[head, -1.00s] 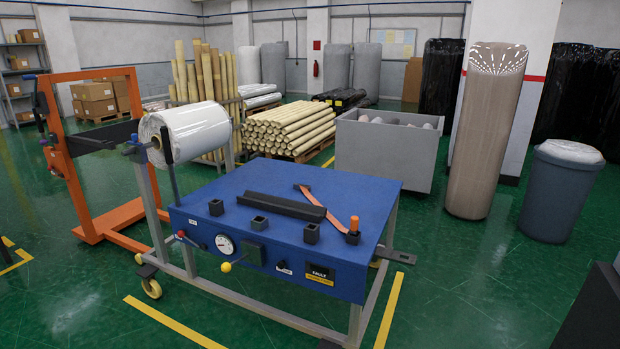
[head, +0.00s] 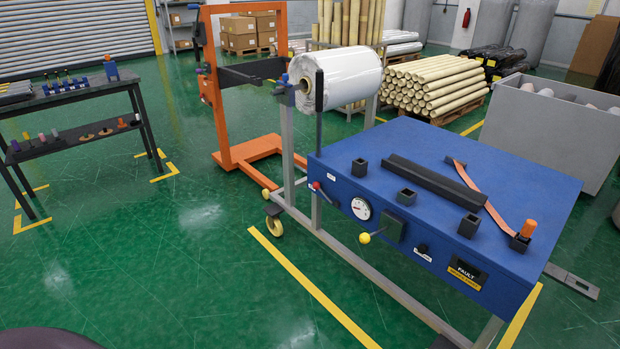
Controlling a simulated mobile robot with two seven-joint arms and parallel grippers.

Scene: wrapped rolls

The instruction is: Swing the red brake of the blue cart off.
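The blue cart (head: 425,142) stands at right centre in the head view, with a grey frame and a yellow-wheeled caster (head: 275,222). A small red-tipped lever (head: 316,187) sits at the left end of its blue front face, beside a round gauge (head: 361,208). I take this lever for the red brake; its exact setting is too small to tell. A yellow-knobbed lever (head: 366,237) and a FAULT display (head: 467,273) are on the same face. A white wrapped roll (head: 340,78) is held at the cart's left end. Neither of my grippers is in view.
An orange frame (head: 225,110) stands behind the cart's left end. A dark two-level bench (head: 75,103) with small parts is at the far left. Stacked tan rolls (head: 435,85) and a grey bin (head: 545,135) are behind. The green floor left of the cart is clear.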

